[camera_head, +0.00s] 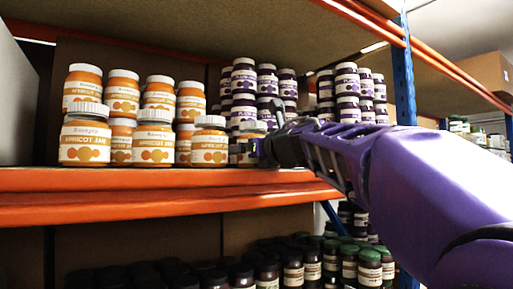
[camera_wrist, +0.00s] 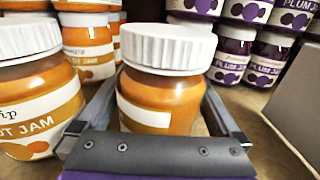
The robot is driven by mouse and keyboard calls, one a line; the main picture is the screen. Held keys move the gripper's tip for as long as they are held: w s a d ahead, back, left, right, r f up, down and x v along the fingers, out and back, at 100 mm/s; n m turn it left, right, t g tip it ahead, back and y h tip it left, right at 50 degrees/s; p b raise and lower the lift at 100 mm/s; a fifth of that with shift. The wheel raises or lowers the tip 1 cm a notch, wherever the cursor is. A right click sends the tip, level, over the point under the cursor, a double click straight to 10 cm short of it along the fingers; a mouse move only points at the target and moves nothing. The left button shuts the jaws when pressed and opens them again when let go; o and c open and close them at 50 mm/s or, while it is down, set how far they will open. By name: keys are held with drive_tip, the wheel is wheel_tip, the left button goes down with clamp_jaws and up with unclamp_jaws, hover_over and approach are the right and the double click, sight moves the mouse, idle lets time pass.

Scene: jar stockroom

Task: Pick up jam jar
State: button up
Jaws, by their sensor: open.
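Apricot jam jars with white lids and orange contents stand in a stacked group on the shelf (camera_head: 150,188) in the head view. One apricot jar (camera_wrist: 160,90) stands upright between the fingers of my gripper (camera_wrist: 160,115) in the wrist view. The fingers are open, one on each side of the jar. In the head view my gripper (camera_head: 262,152) is at the right end of the apricot group and partly hides that jar (camera_head: 246,147). A larger-looking apricot jar (camera_wrist: 38,90) stands close to the left finger.
Plum jam jars (camera_head: 245,80) are stacked behind and right of my gripper. A grey flat-sided thing (camera_wrist: 300,95) is at the right in the wrist view. Dark jars (camera_head: 290,265) fill the shelf below. A blue upright (camera_head: 405,75) stands to the right.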

drive_tip(key=shift+s, duration=0.1)
drive_tip(key=shift+c, duration=0.7)
drive_tip(key=c, duration=1.4)
drive_tip(key=shift+r, duration=0.1)
clamp_jaws()
drive_tip(key=shift+r, duration=0.1)
wheel_tip(320, 180, up, 10)
drive_tip(key=p, duration=0.2)
drive_tip(key=shift+d+p, duration=0.1)
drive_tip(key=shift+p, duration=0.2)
